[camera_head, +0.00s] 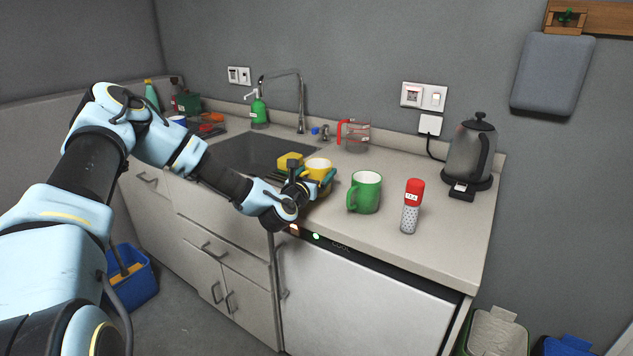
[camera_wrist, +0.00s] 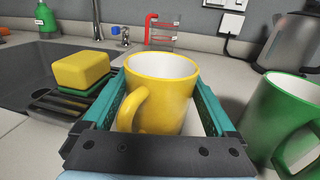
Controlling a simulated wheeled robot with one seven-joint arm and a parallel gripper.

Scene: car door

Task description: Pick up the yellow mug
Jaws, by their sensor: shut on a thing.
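The yellow mug (camera_head: 318,170) stands upright on the counter between the sink and the green mug. In the wrist view the yellow mug (camera_wrist: 165,92) sits between my gripper's two green fingers, its handle toward the palm and to the left. My gripper (camera_head: 311,181) reaches it from the front left and is shut on it, with a finger along each side; it also shows in the wrist view (camera_wrist: 163,85). The lower part of the mug is partly hidden by the gripper in the head view. Whether its base touches the counter I cannot tell.
A green mug (camera_head: 364,192) stands close on the right, and a red-topped shaker (camera_head: 411,206) beyond it. A yellow sponge (camera_head: 290,160) lies at the left by the sink (camera_head: 252,150). A red-handled measuring jug (camera_head: 355,135) and a kettle (camera_head: 470,152) stand behind.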

